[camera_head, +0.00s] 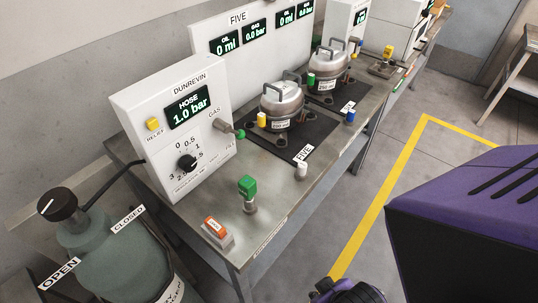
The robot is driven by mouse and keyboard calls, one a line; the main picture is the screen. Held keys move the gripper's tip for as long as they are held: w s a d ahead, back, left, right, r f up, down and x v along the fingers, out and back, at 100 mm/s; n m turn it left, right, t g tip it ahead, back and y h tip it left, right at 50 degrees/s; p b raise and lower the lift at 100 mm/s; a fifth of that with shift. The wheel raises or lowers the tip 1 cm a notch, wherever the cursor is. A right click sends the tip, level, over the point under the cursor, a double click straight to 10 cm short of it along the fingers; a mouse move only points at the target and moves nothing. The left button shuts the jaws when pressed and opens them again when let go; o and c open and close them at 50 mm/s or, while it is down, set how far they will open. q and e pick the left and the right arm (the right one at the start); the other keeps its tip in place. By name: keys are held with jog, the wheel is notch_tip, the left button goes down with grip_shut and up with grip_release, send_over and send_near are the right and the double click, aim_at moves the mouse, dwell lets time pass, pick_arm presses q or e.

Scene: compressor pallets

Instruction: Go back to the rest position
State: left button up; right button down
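No gripper of mine can be made out in the head view. A large purple and black part of my own body fills the lower right, and a smaller purple and black part of mine shows at the bottom edge. Both look clear of the metal bench (262,212). No fingers are visible, so what the grippers hold is hidden.
On the bench stand a white DUNREVIN box (215,150) reading 1.0 bar, two metal compressors (283,98) (327,68), a green-capped fitting (248,188) and an orange switch (215,228). A gas cylinder (110,255) stands at lower left. Floor right of the bench is clear.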

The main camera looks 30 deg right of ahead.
jog(key=w+a+f+t+y, duration=0.1)
jog(key=w+a+f+t, duration=0.2)
jog(key=w+f+t, duration=0.2)
jog(key=shift+w+f+t+p, duration=0.3)
jog(key=shift+w+p, duration=0.15)
jog(key=shift+w, duration=0.05)
